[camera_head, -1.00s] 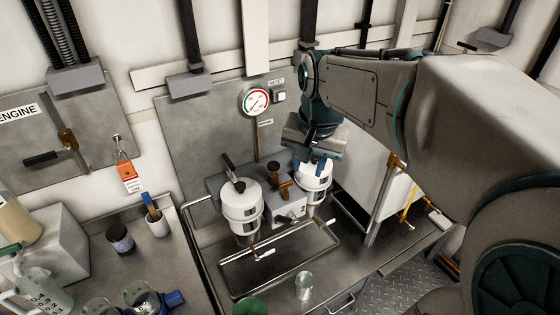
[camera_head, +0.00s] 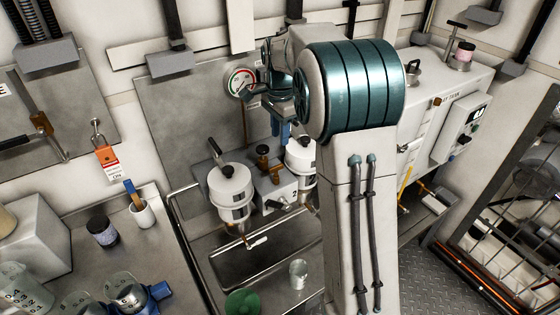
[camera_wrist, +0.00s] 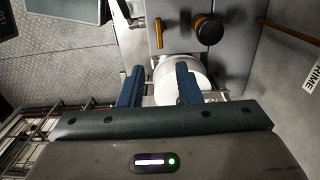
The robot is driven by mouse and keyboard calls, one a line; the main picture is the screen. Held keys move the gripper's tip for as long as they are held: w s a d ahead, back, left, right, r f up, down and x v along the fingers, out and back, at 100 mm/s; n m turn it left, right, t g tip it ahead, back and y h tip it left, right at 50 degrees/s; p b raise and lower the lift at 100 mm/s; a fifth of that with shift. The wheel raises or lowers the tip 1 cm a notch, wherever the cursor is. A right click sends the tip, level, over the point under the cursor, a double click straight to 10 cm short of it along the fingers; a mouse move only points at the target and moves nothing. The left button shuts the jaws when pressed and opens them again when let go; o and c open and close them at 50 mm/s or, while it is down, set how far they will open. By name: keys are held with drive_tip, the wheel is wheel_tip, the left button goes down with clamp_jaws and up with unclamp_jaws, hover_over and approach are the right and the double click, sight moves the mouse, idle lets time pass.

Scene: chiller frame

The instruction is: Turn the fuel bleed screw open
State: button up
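Two white filter canisters stand at the grey block: the left canister (camera_head: 230,192) is fully seen, the right canister (camera_head: 300,155) partly hidden by my arm. I cannot tell for sure which small part is the fuel bleed screw. My gripper (camera_head: 281,138) points down above the block, near the right canister. In the wrist view its blue fingers (camera_wrist: 160,68) are apart with nothing held. A white canister (camera_wrist: 178,78) shows beyond and between them. A brass lever (camera_wrist: 158,33) and a dark round knob (camera_wrist: 208,30) show above it.
A gauge (camera_head: 242,83) is on the backplate close to my gripper. A black handle (camera_head: 215,149) rises by the left canister. A metal tray (camera_head: 215,268) lies below, with a clear glass (camera_head: 298,274) at front. A left counter holds jars and cups.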

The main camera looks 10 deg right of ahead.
sight(276, 171)
wheel_tip(276, 171, down, 10)
drive_tip(key=shift+f, duration=0.15)
idle(0.3)
clamp_jaws()
